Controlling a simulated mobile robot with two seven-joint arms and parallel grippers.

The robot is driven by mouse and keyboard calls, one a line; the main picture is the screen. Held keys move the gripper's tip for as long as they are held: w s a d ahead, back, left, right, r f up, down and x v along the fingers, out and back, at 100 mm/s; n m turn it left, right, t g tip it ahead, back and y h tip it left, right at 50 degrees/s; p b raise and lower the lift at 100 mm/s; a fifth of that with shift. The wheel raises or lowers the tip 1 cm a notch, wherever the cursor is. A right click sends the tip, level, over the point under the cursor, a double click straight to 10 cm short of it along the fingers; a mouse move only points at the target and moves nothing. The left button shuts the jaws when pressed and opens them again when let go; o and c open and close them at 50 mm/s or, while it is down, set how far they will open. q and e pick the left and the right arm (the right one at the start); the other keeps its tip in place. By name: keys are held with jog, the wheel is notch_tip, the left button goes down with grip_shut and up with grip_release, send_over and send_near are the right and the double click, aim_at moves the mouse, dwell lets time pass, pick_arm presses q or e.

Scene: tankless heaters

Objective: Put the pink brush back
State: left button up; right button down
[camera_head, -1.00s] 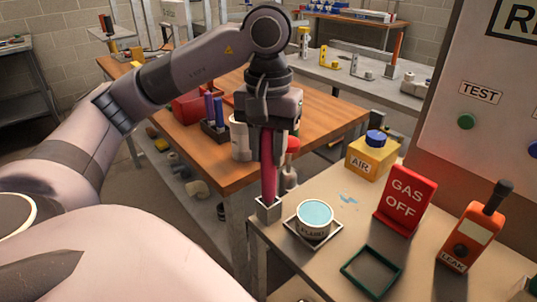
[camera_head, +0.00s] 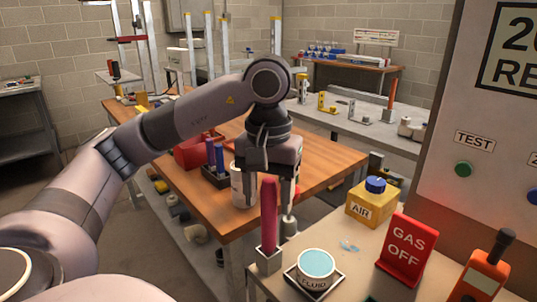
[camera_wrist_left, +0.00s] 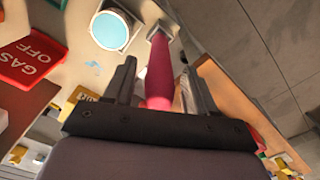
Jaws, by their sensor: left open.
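The pink brush (camera_head: 269,214) stands upright in a small square metal holder (camera_head: 269,262) at the left edge of the bench. My left gripper (camera_head: 271,196) is open, just above and behind the brush in the head view. In the left wrist view the brush (camera_wrist_left: 159,68) runs between the two spread fingers of the gripper (camera_wrist_left: 155,92), and its far end meets the holder (camera_wrist_left: 163,31). I cannot tell whether a finger touches it. My right gripper is not in view.
A fluid pot (camera_head: 316,268) stands close right of the holder. A yellow AIR container (camera_head: 371,201), a red GAS OFF sign (camera_head: 407,250) and an orange leak tester (camera_head: 482,278) are further right. A wooden table (camera_head: 325,165) with a white container (camera_head: 240,188) is behind.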

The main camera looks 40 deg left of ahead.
pick_arm(q)
notch_tip(320, 180, up, 10)
jog(key=p, duration=0.4)
jog(key=shift+p, duration=0.4)
jog(key=shift+r, duration=0.55)
